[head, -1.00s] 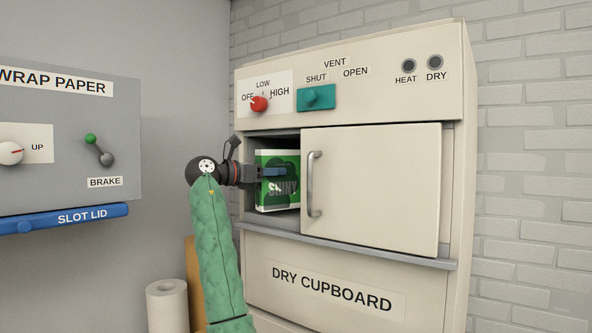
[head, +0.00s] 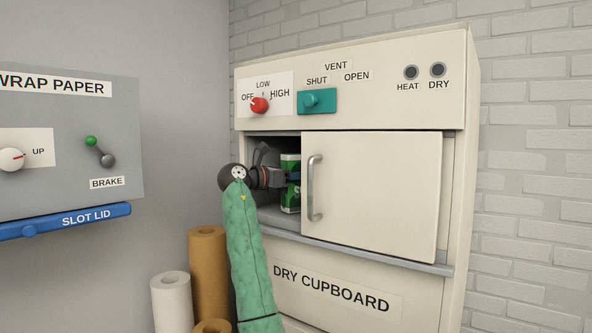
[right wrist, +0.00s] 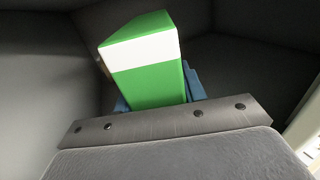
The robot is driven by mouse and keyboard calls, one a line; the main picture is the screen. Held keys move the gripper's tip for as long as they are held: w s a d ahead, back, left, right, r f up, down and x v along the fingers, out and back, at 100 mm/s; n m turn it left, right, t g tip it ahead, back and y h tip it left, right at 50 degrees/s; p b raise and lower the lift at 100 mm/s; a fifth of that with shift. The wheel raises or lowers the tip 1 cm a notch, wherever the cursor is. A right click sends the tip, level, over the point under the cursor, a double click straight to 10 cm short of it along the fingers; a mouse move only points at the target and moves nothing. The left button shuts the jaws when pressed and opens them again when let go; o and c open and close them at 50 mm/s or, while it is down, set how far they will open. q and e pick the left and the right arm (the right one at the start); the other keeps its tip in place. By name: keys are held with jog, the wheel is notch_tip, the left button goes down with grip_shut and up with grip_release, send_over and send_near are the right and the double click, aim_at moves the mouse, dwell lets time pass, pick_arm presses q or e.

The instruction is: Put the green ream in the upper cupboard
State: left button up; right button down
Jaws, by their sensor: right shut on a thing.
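The green ream (head: 290,202), green with white, is inside the open left part of the upper cupboard (head: 262,207). The door's left edge and handle are close to its right side. My right gripper (head: 289,178) reaches into the opening and is shut on the ream. In the right wrist view the ream (right wrist: 150,85) stands between the blue fingers (right wrist: 192,83), tilted in the picture, with a white band near its top. I cannot tell whether it touches the cupboard floor. My left gripper is not in view.
The cupboard door (head: 375,195) covers the right part of the opening. A grey ledge (head: 350,255) runs below it. Above are a red knob (head: 259,105) and a teal vent slider (head: 316,100). Paper rolls (head: 208,265) stand at lower left, near my arm.

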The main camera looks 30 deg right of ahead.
jog(key=shift+a, duration=0.2)
jog(key=c, duration=0.8)
grip_release()
jog(key=shift+d+f, duration=0.15)
jog(key=shift+c, duration=0.2)
